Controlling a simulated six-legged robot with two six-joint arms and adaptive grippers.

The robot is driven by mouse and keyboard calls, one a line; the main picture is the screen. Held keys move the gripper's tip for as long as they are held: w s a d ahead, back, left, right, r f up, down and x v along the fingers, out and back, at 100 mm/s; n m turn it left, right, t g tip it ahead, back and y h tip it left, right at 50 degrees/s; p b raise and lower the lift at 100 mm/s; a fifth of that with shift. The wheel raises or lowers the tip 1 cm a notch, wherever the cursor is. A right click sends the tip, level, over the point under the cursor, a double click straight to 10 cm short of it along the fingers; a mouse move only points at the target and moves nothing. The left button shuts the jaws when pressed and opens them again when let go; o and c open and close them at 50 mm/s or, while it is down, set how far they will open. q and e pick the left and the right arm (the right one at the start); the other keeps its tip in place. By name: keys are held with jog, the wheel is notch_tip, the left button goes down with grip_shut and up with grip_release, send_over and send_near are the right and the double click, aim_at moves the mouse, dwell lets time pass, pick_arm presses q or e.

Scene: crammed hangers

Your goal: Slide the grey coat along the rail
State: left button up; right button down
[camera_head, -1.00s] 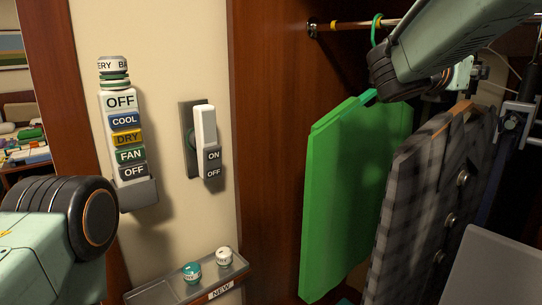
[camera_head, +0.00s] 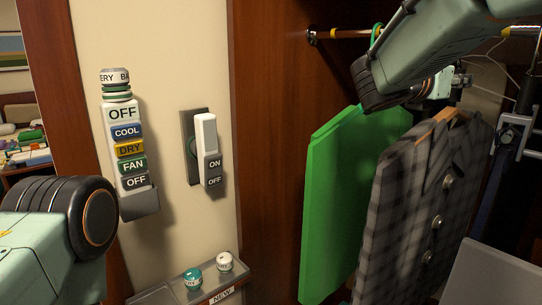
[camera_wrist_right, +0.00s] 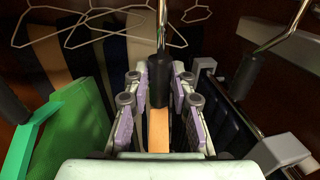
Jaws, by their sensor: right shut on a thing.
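The grey checked coat (camera_head: 420,205) hangs from a wooden hanger (camera_head: 447,116) in the wardrobe, at the right of the head view. My right gripper (camera_head: 440,88) is at the top of this hanger, partly hidden behind my own arm. In the right wrist view the jaws (camera_wrist_right: 160,100) are shut around the black neck of the hanger (camera_wrist_right: 158,85), with its orange wood below. The rail (camera_head: 345,34) runs across the top, partly covered by my right arm. My left gripper is outside the views.
A green garment (camera_head: 345,190) hangs just left of the coat. Empty wire hangers (camera_wrist_right: 110,28) and dark clothes show beyond. A metal bracket (camera_head: 515,125) and grey panel (camera_head: 490,270) are at right. A switch panel (camera_head: 205,150) is on the wall.

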jog(key=w+a+p, duration=0.3)
jog(key=w, duration=0.1)
jog(key=shift+w+a+r+p, duration=0.15)
jog(key=shift+a+p, duration=0.2)
jog(key=shift+p, duration=0.05)
dwell(0.5)
jog(key=c, duration=1.1)
grip_release()
jog(key=shift+o, duration=0.2)
jog(key=shift+f, duration=0.25)
